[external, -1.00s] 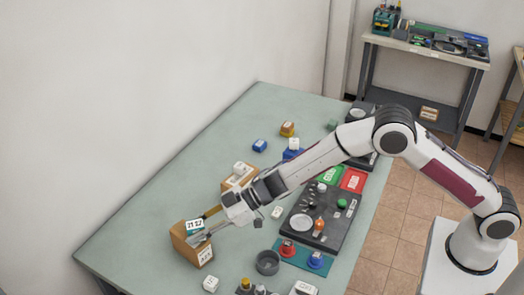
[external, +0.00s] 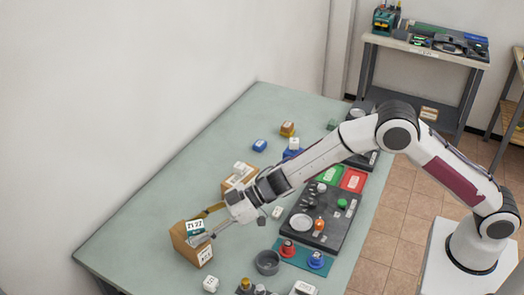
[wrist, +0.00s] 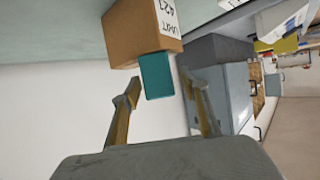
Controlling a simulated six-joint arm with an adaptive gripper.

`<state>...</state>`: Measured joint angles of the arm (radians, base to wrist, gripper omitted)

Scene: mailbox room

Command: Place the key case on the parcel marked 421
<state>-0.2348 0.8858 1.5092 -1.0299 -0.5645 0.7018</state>
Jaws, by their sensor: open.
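The brown parcel (external: 184,246) stands near the left end of the table; in the wrist view the parcel (wrist: 135,32) shows a white label reading UNIT 421. The teal key case (external: 195,227), with a white numbered label, is on top of it. In the wrist view the key case (wrist: 157,76) touches the parcel face and shows a plain teal side. My gripper (external: 203,229) is at the parcel's top with its fingers on both sides of the key case. The wrist view shows my gripper (wrist: 160,84) open, with gaps between the fingers and the case.
A grey round cup (external: 267,262) stands right of the parcel. A white-topped block (external: 210,285) is in front. Another cardboard box (external: 236,180) is behind my gripper. A dark tray (external: 318,217) with small items lies to the right. The table's left part is clear.

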